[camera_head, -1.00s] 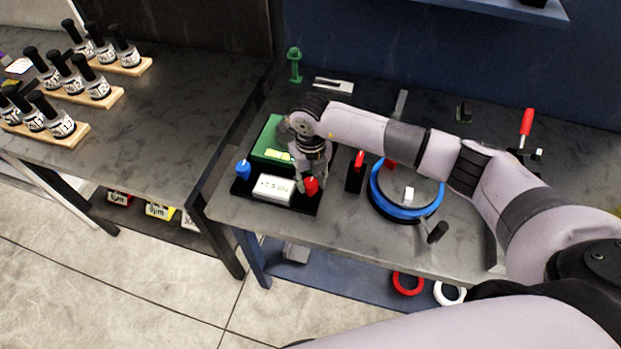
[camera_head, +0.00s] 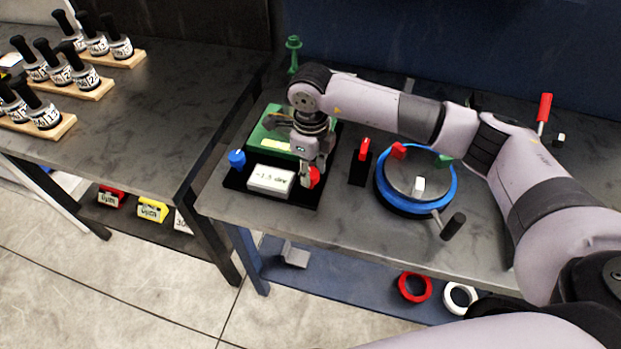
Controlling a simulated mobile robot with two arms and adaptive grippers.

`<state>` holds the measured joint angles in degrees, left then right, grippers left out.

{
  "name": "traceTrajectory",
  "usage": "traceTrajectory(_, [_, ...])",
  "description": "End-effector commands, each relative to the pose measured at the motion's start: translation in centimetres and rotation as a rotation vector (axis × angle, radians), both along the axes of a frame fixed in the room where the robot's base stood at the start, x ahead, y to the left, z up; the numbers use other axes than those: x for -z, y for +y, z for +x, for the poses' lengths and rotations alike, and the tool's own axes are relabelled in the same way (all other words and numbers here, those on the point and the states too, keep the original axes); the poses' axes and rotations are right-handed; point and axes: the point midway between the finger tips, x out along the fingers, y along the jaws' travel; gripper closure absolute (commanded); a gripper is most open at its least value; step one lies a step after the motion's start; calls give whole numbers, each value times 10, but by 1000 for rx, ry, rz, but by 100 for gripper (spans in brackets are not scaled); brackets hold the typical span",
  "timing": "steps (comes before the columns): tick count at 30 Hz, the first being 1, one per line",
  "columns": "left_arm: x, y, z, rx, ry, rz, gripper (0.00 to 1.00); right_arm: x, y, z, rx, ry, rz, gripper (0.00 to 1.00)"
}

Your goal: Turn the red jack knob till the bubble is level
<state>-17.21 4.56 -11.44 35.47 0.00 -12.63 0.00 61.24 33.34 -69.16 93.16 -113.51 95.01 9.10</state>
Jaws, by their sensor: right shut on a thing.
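The red jack knob (camera_head: 315,178) is at the front right corner of a black base (camera_head: 237,182). My right gripper (camera_head: 311,178) points down and is shut on this knob, hiding part of it. A blue knob (camera_head: 237,158) stands at the base's left corner. Between the knobs is a white display (camera_head: 271,180) that seems to read about -1.5; its small text is blurred. Behind it is a green plate (camera_head: 262,133) with a pale yellow strip (camera_head: 278,145), perhaps the level; I cannot make out a bubble. My left gripper is not in view.
Right of the base are a small red-topped black block (camera_head: 362,165) and a blue-rimmed turntable (camera_head: 383,194) with coloured blocks. A red-handled tool (camera_head: 543,112) is farther right. The left table (camera_head: 147,122) bears racks of black-capped bottles. The bench's front edge (camera_head: 330,250) is clear.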

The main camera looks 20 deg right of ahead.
Motion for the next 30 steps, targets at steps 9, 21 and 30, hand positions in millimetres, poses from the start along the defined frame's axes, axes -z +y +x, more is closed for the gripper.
traceTrajectory(9, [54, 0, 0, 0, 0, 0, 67, 6, -1, 2, -298, -6, -2, 96])
traceTrajectory(21, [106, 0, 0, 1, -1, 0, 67, 4, 0, 1, -677, -6, -1, 96])
traceTrajectory(30, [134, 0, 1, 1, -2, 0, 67, 2, 0, 1, -928, -5, -2, 96])
